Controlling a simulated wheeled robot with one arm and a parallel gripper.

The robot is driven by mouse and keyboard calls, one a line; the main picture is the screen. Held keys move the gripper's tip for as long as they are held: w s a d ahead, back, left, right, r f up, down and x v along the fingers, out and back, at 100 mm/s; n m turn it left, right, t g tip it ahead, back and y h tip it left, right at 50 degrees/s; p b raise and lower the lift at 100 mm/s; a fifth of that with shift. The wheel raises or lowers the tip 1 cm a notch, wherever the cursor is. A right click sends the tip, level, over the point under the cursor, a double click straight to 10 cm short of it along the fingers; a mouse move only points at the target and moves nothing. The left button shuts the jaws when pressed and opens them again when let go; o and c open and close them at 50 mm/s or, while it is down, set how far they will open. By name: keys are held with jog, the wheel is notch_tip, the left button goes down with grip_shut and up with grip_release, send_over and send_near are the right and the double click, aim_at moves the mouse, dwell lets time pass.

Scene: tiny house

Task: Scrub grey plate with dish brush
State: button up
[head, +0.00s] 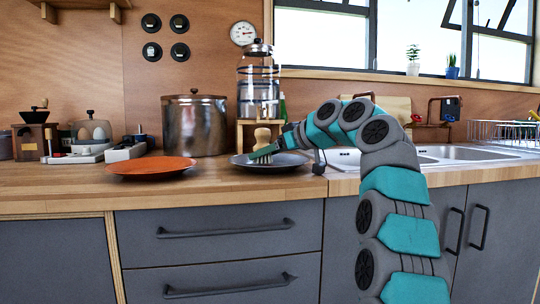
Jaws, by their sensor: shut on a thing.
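The grey plate (290,164) lies on the wooden counter in the middle of the head view. The dish brush (262,140) has a pale wooden knob and bristles pointing down. My gripper (272,149) reaches in from the right and is shut on the brush above the plate. The bristles appear to be at the plate's surface, but I cannot tell whether they touch. My gripper and the brush hide part of the plate.
An orange plate (152,166) lies to the left of the grey plate. A steel pot (194,128) and a glass dispenser (258,85) on a wooden stand (240,134) are behind. The sink (440,154) and a dish rack (505,132) are at the right.

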jog(key=shift+s+a+r, duration=0.15)
jog(key=shift+s+a, duration=0.2)
jog(key=shift+s+b, duration=0.95)
jog(key=shift+b, duration=0.1)
jog(key=shift+s, duration=0.1)
jog(key=shift+s+d+f+b, duration=0.2)
jog(key=shift+s+d+b, duration=0.35)
jog(key=shift+s+b, duration=0.15)
jog(key=shift+d, duration=1.05)
jog(key=shift+w+d+f, duration=0.1)
jog(key=shift+w+d, duration=0.3)
jog(key=shift+d, duration=0.15)
jog(key=shift+w+d+f, duration=0.1)
jog(key=shift+d, duration=0.1)
